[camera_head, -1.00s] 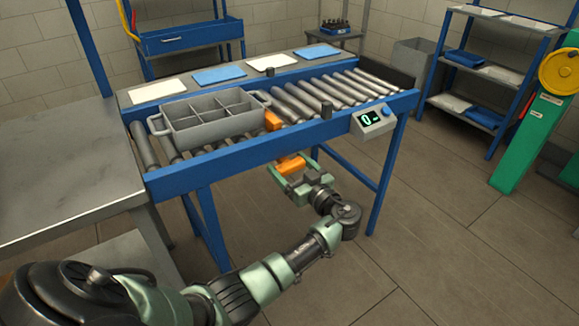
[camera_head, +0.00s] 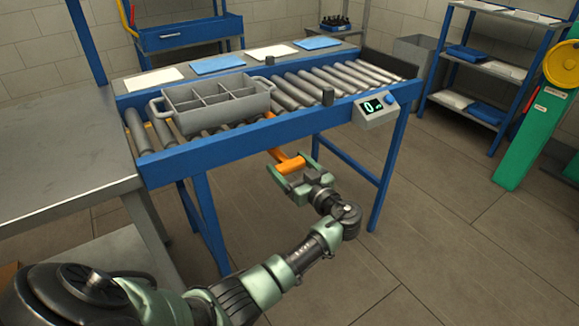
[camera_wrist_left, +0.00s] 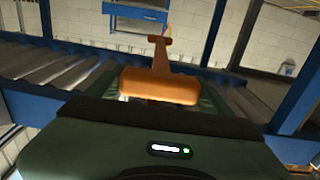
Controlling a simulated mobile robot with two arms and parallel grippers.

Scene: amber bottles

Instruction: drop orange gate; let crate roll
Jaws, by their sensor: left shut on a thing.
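The grey divided crate (camera_head: 212,122) sits on the left part of the roller conveyor (camera_head: 305,88), and its compartments look empty. Only a small bit of the orange gate (camera_head: 270,114) shows just right of the crate, low at the front rail. Its orange handle (camera_head: 289,163) hangs below the rail. My left gripper (camera_head: 288,170) is shut on this handle, under the conveyor. The left wrist view shows the orange handle (camera_wrist_left: 160,88) between the fingers, with a stem running away from it. My right gripper is not in view.
A small control box (camera_head: 376,110) with a display is on the front rail at right. A grey bench (camera_head: 60,150) adjoins the conveyor's left end. Rollers right of the crate are clear. A blue shelf rack (camera_head: 485,65) and a green stand (camera_head: 532,135) are at right.

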